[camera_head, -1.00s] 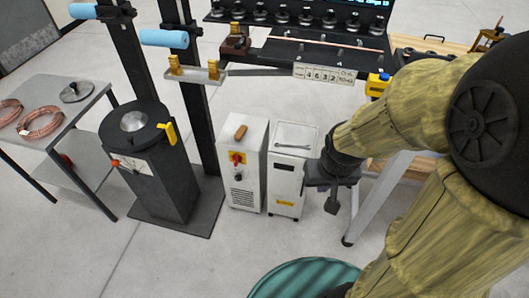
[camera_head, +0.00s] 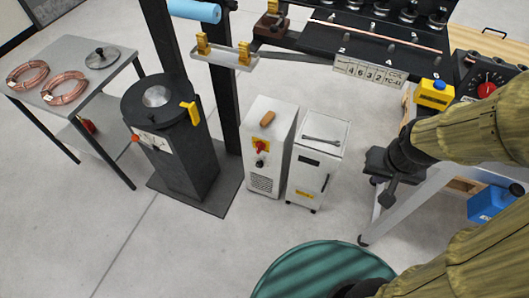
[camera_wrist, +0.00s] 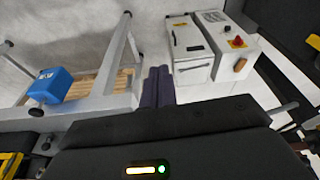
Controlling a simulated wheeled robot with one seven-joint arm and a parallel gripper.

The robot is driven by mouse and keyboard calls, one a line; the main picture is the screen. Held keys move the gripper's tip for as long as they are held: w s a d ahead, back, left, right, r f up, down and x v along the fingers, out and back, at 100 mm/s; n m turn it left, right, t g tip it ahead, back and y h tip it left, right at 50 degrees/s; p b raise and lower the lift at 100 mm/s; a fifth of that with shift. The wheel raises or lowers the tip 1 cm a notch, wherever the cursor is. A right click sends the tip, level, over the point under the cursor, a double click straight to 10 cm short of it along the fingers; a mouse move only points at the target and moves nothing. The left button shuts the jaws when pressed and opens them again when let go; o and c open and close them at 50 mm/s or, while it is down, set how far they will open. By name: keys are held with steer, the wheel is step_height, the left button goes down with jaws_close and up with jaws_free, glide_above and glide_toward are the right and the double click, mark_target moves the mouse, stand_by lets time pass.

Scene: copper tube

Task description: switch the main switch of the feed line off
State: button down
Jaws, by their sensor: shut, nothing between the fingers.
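A white cabinet (camera_head: 264,178) stands on the floor near the middle. A red rotary switch on a yellow plate (camera_head: 261,147) is on its front; the handle's exact position is too small to tell. The switch also shows in the wrist view (camera_wrist: 237,42). No label ties it to the feed line. My gripper (camera_head: 386,202) hangs to the right of the cabinets, shut and empty, pointing down and apart from the switch. Its dark fingers (camera_wrist: 158,84) show in the wrist view, with the cabinets beyond them to the right.
A second white cabinet (camera_head: 316,165) stands between the switch cabinet and my gripper. A table leg (camera_head: 400,210) is close by my gripper. A black box with a red knob (camera_head: 486,90) sits on the bench. A green round object (camera_head: 300,272) is in front; bare floor lies left of it.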

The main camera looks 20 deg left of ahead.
steer(key=w+a+f+t+y+b, duration=0.1)
steer(key=w+a+f+b, duration=0.2)
steer(key=w+f+b, duration=0.4)
steer(key=w+a+f+m+t+y+b, duration=0.1)
steer(key=w+a+f+t+b, duration=0.2)
steer(key=f, duration=0.6)
steer(key=w+a+f+y+b, duration=0.1)
steer(key=w+a+f+b, duration=0.35)
steer(key=w+f, duration=0.3)
steer(key=w+a+f+m+t+y+b, duration=0.1)
steer(key=a+f+m+t+y+b, duration=0.1)
steer(key=a+f+b, duration=0.3)
steer(key=w+a+f+m+t+y+b, duration=0.1)
steer(key=a+f+m+t+y+b, duration=0.1)
steer(key=f, duration=0.9)
steer(key=w+a+f+m+t+y+b, duration=0.1)
steer(key=a+f+m+t+y+b, duration=0.2)
steer(key=a+f+b, duration=0.5)
steer(key=shift+w+a+m+y+b, duration=0.15)
steer(key=shift+w+m+y+b, duration=0.25)
steer(key=shift+m+y+b, duration=0.5)
steer(key=shift+a+f, duration=0.1)
